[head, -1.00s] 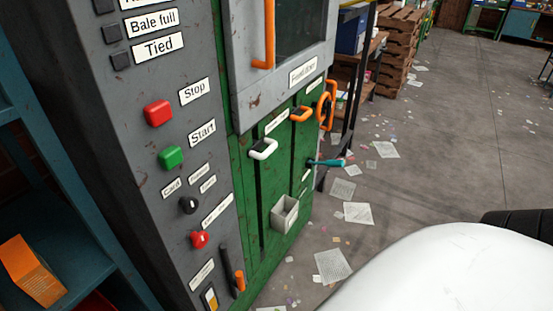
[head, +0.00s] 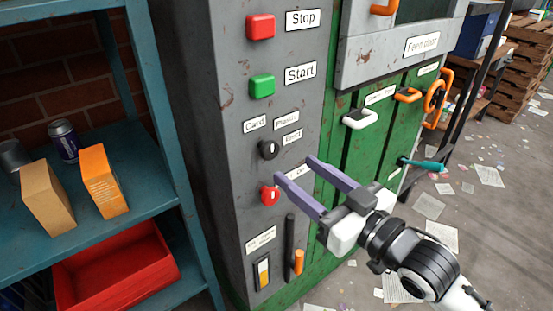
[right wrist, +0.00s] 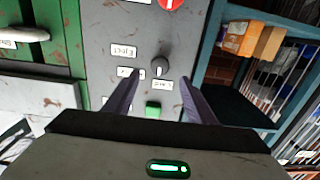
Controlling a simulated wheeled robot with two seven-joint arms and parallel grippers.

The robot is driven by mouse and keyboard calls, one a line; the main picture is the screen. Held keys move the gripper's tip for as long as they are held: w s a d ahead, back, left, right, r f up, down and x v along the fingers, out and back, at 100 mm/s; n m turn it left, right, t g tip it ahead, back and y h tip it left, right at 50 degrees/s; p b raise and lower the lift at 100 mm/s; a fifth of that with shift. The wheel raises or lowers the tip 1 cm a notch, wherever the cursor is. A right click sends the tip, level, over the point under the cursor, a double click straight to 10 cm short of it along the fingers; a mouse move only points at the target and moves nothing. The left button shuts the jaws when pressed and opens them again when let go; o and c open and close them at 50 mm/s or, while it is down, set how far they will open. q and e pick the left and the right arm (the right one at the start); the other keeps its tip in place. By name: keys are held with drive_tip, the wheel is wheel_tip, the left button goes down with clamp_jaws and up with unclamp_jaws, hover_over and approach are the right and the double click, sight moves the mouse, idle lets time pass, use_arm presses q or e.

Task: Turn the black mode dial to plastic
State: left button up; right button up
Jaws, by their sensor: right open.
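The black mode dial (head: 268,150) is a small round knob on the grey control panel (head: 232,120), with paper labels for Card (head: 254,125), Plastic (head: 286,118) and Eject (head: 292,137) around it. Its small pale mark is too small to read surely. My right gripper (head: 294,167) is open, its two purple fingers pointing at the panel just below and right of the dial in the head view. In the right wrist view the dial (right wrist: 160,63) shows in the gap between the fingertips (right wrist: 160,77), seemingly apart from them. My left gripper is not in view.
A green Start button (head: 262,86) and red Stop button (head: 261,27) are above the dial. A red knob (head: 269,195) is below, close to a finger. A white handle (head: 359,119) is at right. A blue shelf (head: 150,205) with boxes stands at left.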

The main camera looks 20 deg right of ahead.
sight(272, 153)
drive_tip(key=x, duration=0.8)
drive_tip(key=shift+f, duration=0.1)
drive_tip(key=c, duration=1)
